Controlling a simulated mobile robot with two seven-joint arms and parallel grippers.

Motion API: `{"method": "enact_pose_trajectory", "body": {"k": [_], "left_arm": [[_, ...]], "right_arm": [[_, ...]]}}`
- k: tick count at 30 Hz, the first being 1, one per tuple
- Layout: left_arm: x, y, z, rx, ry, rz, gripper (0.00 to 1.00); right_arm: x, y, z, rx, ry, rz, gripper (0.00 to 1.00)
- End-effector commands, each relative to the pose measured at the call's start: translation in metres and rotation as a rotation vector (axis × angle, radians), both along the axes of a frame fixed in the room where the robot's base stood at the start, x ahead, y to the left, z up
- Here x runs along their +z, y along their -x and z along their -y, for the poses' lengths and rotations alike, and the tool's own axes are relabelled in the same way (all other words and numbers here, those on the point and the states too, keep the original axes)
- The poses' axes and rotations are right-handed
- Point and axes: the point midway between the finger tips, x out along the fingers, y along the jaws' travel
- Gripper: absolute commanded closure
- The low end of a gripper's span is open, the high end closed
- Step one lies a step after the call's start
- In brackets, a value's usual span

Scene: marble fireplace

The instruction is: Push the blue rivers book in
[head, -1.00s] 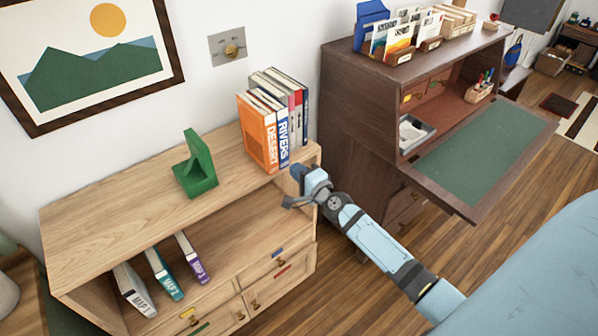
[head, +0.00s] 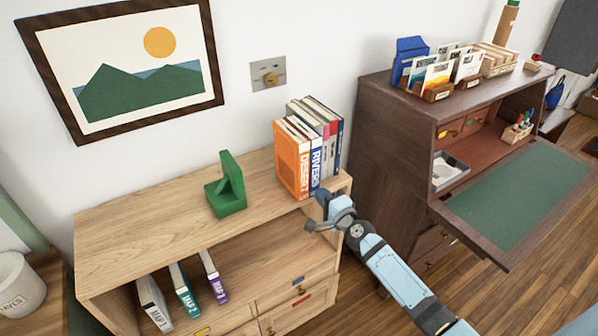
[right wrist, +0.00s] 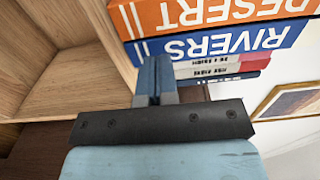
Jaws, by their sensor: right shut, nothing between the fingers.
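The blue rivers book (head: 315,170) stands upright on top of the wooden shelf unit, just right of the orange desert book (head: 290,165). Its blue spine also shows in the right wrist view (right wrist: 220,42), under the orange spine (right wrist: 220,12). My right gripper (head: 325,205) is at the shelf's front edge, right before the lower end of the rivers spine. In the right wrist view its fingers (right wrist: 155,75) are together, empty, and overlap the lower part of the blue spine. I cannot tell whether they touch it. My left gripper is not in view.
More books (head: 330,125) stand behind and right of these two. A green bookend (head: 228,190) stands apart to the left on the wooden top (head: 130,215).

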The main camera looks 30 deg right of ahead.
Motion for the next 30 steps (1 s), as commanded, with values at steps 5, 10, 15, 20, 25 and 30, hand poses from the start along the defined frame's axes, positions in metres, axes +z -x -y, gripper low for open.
{"method": "enact_pose_trajectory", "body": {"k": [5, 10, 15, 20, 25, 30], "left_arm": [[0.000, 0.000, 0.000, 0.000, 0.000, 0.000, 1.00], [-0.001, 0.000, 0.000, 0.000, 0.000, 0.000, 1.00], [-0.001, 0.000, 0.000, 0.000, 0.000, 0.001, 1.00], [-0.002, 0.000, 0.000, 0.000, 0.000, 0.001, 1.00], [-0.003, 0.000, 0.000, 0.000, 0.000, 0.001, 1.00], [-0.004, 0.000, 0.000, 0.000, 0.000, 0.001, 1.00]], "right_arm": [[0.000, -0.005, -0.001, 0.000, -0.001, 0.000, 1.00], [0.000, -0.011, -0.001, 0.000, -0.001, 0.000, 1.00], [0.000, -0.016, -0.002, 0.000, -0.001, 0.000, 1.00], [-0.001, -0.020, -0.002, 0.000, -0.001, 0.000, 1.00], [0.000, -0.026, -0.002, 0.000, -0.001, 0.000, 1.00], [0.000, -0.031, -0.003, 0.000, -0.001, 0.000, 1.00]]}}
